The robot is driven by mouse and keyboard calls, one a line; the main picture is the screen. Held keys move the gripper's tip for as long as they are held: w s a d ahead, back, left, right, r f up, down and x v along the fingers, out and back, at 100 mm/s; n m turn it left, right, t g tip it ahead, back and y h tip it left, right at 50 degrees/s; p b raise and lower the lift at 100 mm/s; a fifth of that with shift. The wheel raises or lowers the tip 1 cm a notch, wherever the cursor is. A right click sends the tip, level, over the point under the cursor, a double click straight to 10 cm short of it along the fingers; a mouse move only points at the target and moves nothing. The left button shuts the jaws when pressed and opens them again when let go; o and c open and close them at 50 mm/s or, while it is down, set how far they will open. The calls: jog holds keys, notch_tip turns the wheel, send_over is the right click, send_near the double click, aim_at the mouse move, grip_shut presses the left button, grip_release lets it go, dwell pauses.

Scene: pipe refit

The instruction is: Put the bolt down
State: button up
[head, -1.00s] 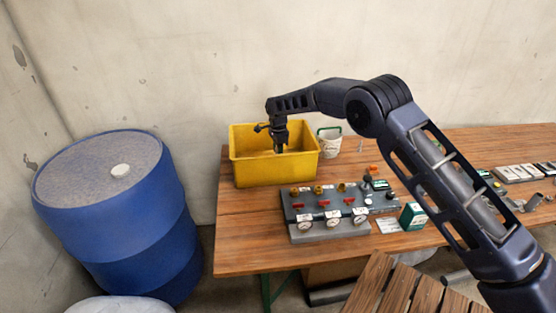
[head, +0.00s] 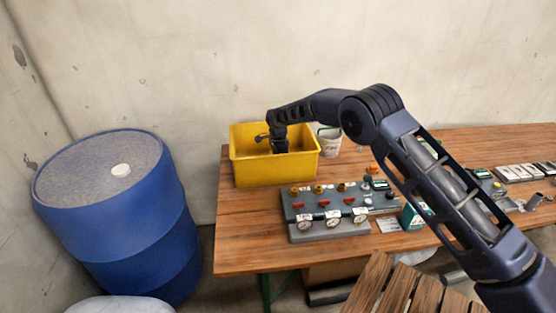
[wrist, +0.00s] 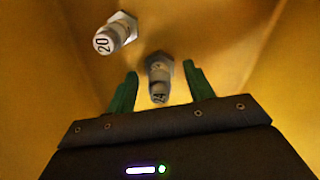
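My gripper (head: 280,146) reaches down into the yellow bin (head: 262,172) on the table in the head view. In the wrist view, the two green fingers of my gripper (wrist: 160,72) are spread apart. A grey bolt marked 24 (wrist: 159,78) lies between them, with a gap on each side. A second bolt, marked 20 (wrist: 116,33), lies to its left, beyond the left finger. The yellow bin wall (wrist: 40,70) surrounds the view. Both bolts are hidden in the head view.
A white bucket (head: 329,144) stands just right of the bin. A grey panel with gauges and red valves (head: 326,228) sits in front. A green box (head: 412,215) is right of the panel. A blue drum (head: 120,230) stands left of the table.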

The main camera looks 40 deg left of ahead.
jog(key=shift+r, duration=0.1)
notch_tip(320, 180, up, 12)
jog(key=shift+r, duration=0.1)
dwell(0.7)
